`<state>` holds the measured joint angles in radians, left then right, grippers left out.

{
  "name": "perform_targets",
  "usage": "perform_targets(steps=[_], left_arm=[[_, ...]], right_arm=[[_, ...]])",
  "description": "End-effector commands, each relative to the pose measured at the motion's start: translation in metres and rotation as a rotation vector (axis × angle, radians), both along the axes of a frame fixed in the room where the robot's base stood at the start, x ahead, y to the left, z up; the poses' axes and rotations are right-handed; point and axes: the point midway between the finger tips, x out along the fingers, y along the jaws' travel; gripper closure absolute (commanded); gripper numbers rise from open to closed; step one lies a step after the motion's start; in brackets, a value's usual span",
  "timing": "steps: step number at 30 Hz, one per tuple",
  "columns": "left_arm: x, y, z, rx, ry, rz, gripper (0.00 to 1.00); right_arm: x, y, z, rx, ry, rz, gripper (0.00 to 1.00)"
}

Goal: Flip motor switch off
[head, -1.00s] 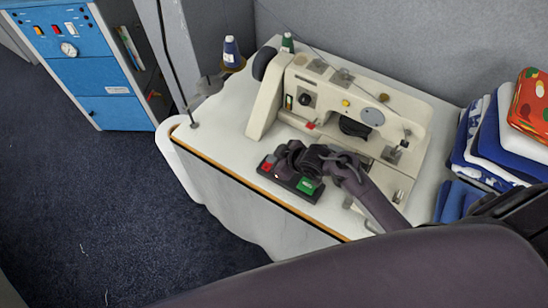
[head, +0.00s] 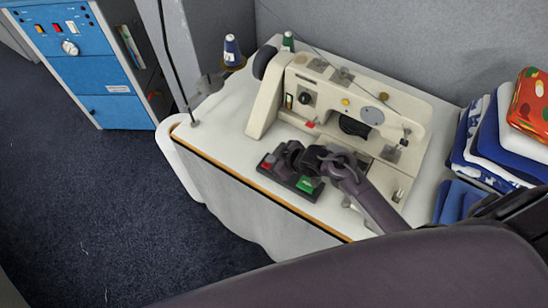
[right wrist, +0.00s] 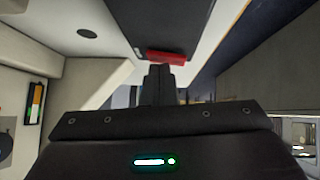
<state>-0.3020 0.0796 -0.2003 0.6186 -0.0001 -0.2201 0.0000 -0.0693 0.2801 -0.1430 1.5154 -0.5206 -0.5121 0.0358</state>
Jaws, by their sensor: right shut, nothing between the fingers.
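The motor switch is a dark box (head: 292,181) on the white table near its front edge. It has a red button (head: 266,163) at its left end and a green button (head: 309,185) at its right end. My right gripper (head: 280,157) is shut and empty, low over the box, and covers part of its middle. In the right wrist view, the shut fingers (right wrist: 160,75) point towards the red button (right wrist: 166,57) on the dark box (right wrist: 158,22). I cannot tell whether they touch it. My left gripper is not in view.
A cream sewing machine (head: 340,95) stands just behind the switch box. Folded cloths (head: 490,140) lie at the right. Thread cones (head: 232,50) stand at the back left. A blue cabinet (head: 85,75) stands on the floor at the far left.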

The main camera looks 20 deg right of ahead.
Motion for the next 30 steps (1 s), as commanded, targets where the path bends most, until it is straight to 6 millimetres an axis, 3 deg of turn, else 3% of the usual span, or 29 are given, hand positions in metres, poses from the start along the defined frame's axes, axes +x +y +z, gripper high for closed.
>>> perform_targets(steps=[17,23,28,30], left_arm=[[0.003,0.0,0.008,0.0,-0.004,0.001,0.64],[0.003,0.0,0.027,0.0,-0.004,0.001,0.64],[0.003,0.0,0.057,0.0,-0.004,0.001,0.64],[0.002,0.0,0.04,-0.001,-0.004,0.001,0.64]], right_arm=[[-0.007,0.009,0.003,0.0,0.001,0.002,1.0],[-0.003,0.008,0.023,0.0,0.0,0.001,1.0],[0.004,0.006,0.055,0.0,-0.001,0.002,1.0],[-0.007,-0.004,0.052,-0.002,-0.002,0.001,1.0]])
